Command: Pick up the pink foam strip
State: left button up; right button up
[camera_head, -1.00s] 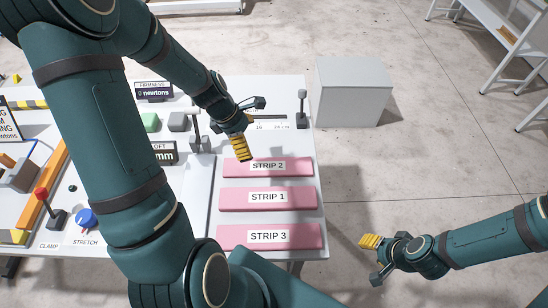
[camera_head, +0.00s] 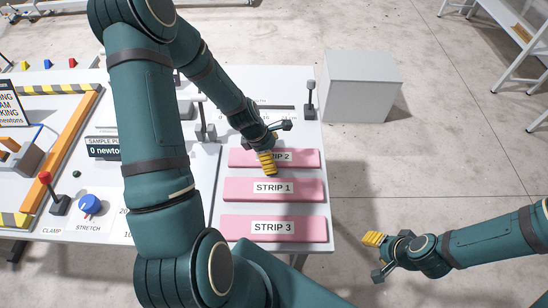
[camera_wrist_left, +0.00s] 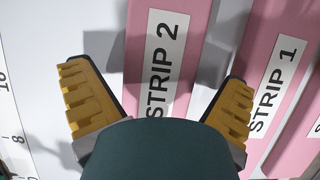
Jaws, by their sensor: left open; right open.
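Three pink foam strips lie flat and parallel on the white table: STRIP 2 (camera_head: 304,158) at the back, STRIP 1 (camera_head: 230,189) in the middle, STRIP 3 (camera_head: 274,229) in front. My left gripper (camera_head: 279,148) is open over STRIP 2 and hides part of its label. In the left wrist view, STRIP 2 (camera_wrist_left: 163,60) lies between the spread yellow fingers (camera_wrist_left: 158,85), and the right finger overlaps the edge of STRIP 1 (camera_wrist_left: 280,75). No grip on any strip shows. My right gripper (camera_head: 370,259) is open and empty over the floor, right of the table.
A grey box (camera_head: 362,85) stands on the floor beyond the table's right edge. A small post (camera_head: 310,95) rises near the table's back right corner. The blue STRETCH knob (camera_head: 91,206) and red-topped CLAMP lever (camera_head: 52,190) are at left. My left arm hides the table's middle.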

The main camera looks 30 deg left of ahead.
pick_arm(q)
jog(key=shift+f, duration=0.1)
jog(key=c, duration=0.7)
jog(key=shift+c, duration=0.2)
notch_tip(320, 180, up, 10)
jog(key=p, duration=0.1)
jog(key=shift+p, duration=0.35)
